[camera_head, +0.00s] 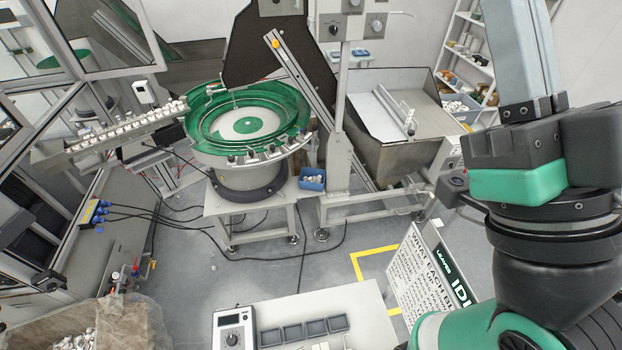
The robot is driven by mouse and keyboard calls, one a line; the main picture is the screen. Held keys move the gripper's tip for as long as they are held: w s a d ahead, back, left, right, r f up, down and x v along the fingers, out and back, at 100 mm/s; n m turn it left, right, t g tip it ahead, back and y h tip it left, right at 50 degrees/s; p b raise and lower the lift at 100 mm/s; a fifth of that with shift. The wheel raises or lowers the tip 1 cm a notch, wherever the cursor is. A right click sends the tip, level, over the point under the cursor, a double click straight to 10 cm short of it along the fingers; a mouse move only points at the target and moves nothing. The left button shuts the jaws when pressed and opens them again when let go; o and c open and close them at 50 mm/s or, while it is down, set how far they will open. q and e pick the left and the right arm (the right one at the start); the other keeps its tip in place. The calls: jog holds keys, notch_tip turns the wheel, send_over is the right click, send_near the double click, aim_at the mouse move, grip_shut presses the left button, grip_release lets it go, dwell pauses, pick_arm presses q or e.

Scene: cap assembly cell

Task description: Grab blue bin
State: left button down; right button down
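A small blue bin (312,180) with white parts in it sits on the white stand, just right of the green bowl feeder (247,122). A second blue bin (362,56) shows farther back, behind the post. Another blue container (461,106) with white pieces shows at the right, by the shelves. My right arm fills the right side of the view, but its gripper is outside the picture. I cannot make out my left gripper. No gripper is seen near the blue bins.
A metal post stands right of the near blue bin, with a steel hopper (395,150) beyond it. A sloped track (110,135) carries white caps. A bench with a control box (234,330) and grey trays is in front. Cables cross the floor.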

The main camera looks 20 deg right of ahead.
dwell(0.4)
pick_arm(q)
jog(key=c, duration=0.9)
grip_release()
